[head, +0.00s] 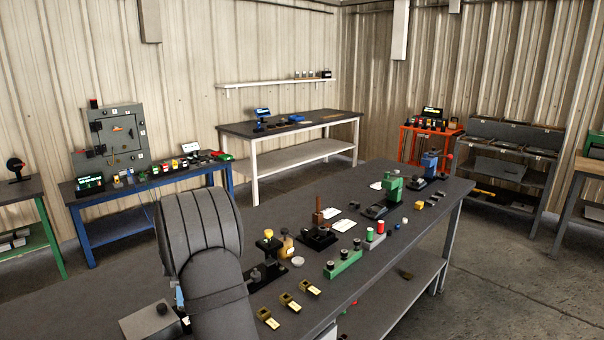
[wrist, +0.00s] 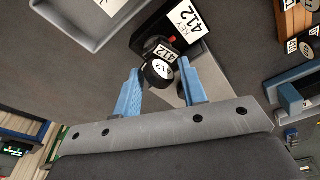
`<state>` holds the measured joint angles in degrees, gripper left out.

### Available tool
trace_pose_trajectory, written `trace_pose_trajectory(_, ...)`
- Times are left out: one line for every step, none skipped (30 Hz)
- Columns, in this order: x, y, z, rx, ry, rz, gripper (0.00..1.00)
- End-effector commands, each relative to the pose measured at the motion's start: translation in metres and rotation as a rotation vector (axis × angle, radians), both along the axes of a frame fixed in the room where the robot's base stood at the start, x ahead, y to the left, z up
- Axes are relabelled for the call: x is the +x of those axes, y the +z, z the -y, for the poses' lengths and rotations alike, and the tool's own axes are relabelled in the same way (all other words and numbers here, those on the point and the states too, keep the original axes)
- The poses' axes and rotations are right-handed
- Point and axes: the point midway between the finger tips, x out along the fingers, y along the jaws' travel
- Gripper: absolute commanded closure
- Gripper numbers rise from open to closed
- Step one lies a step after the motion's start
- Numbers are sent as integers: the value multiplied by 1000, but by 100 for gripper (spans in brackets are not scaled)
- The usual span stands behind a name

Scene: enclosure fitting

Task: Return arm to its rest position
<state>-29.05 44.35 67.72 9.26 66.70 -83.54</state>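My gripper (wrist: 160,80) shows in the wrist view with its two blue fingers spread apart. A black round key knob (wrist: 158,68) with white 412 labels appears between and beyond the fingertips, with visible gaps on both sides. Near it a black plate carries a white "KEY 412" card (wrist: 188,22). In the head view my dark arm hangs over the near left of the long workbench (head: 365,235). It hides most of the gripper; a small blue piece shows at its left edge. A grey box (head: 140,325) with a black knob (head: 162,308) stands beside the arm.
A grey tray (wrist: 85,30) is upper left in the wrist view. Other benches stand along the walls.

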Motion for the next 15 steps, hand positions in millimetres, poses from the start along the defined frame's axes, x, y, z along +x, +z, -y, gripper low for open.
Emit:
trace_pose_trajectory(0,0,0,0,-38,1,62)
trace_pose_trajectory(0,0,0,0,-63,1,62)
trace_pose_trajectory(0,0,0,0,-95,1,62)
trace_pose_trajectory(0,0,0,0,-120,1,62)
trace_pose_trajectory(0,0,0,0,-144,0,62)
trace_pose_trajectory(0,0,0,0,-176,2,62)
trace_pose_trajectory(0,0,0,0,-200,1,62)
trace_pose_trajectory(0,0,0,0,-225,1,62)
trace_pose_trajectory(0,0,0,0,-256,1,62)
trace_pose_trajectory(0,0,0,0,-281,0,62)
trace_pose_trajectory(0,0,0,0,-304,-1,62)
trace_pose_trajectory(0,0,0,0,-337,0,62)
trace_pose_trajectory(0,0,0,0,-359,0,62)
trace_pose_trajectory(0,0,0,0,-382,1,62)
trace_pose_trajectory(0,0,0,0,-413,1,62)
